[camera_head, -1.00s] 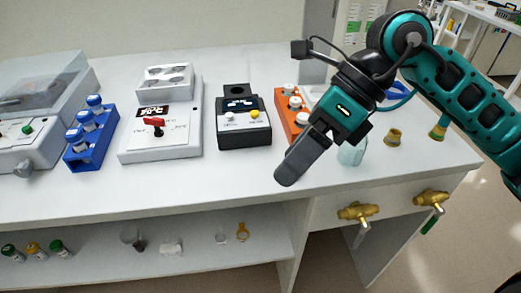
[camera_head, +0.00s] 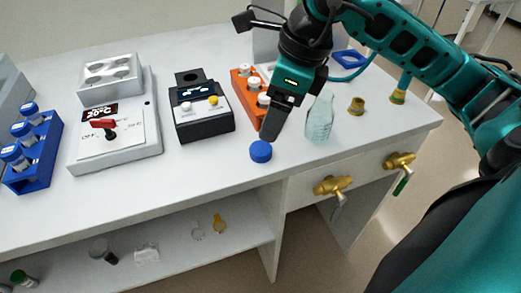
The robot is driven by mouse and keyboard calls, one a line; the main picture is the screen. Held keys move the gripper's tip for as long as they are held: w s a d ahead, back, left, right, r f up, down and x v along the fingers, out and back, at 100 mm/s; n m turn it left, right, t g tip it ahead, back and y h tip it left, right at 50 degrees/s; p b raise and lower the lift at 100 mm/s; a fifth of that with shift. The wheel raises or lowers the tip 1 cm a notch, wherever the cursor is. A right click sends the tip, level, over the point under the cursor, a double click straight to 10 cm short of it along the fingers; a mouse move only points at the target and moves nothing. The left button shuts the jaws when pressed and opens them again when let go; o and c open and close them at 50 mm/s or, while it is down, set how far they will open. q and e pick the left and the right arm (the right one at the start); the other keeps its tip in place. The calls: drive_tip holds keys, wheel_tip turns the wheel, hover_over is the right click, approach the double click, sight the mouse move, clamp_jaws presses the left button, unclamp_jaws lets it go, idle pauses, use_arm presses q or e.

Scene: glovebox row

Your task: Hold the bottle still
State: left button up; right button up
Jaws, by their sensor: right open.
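A clear, pale green bottle (camera_head: 320,118) stands upright on the white bench, without a cap on its neck. A blue cap (camera_head: 260,151) lies on the bench in front and to the left of it. My right gripper (camera_head: 273,122) reaches down just left of the bottle, above and behind the blue cap. It is open and holds nothing that I can see; its fingers overlap in this view. Whether it touches the bottle or the cap I cannot tell. My left gripper is not in view.
An orange rack (camera_head: 243,88) with white-capped vials stands behind my right gripper. Brass taps (camera_head: 332,186) stick out from the bench front.

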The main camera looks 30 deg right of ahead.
sight(261, 148)
drive_tip(key=x, duration=0.3)
drive_tip(key=shift+a+f, duration=0.1)
drive_tip(key=shift+f, duration=0.1)
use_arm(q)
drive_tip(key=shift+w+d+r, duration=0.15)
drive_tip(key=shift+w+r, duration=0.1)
use_arm(e)
drive_tip(key=shift+f, duration=0.1)
drive_tip(key=x, duration=0.5)
drive_tip(key=shift+w+f+b, duration=0.1)
drive_tip(key=shift+w+b, duration=0.1)
drive_tip(key=shift+b, duration=0.15)
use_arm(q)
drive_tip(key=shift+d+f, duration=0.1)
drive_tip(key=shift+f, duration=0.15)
use_arm(e)
drive_tip(key=shift+c, duration=0.3)
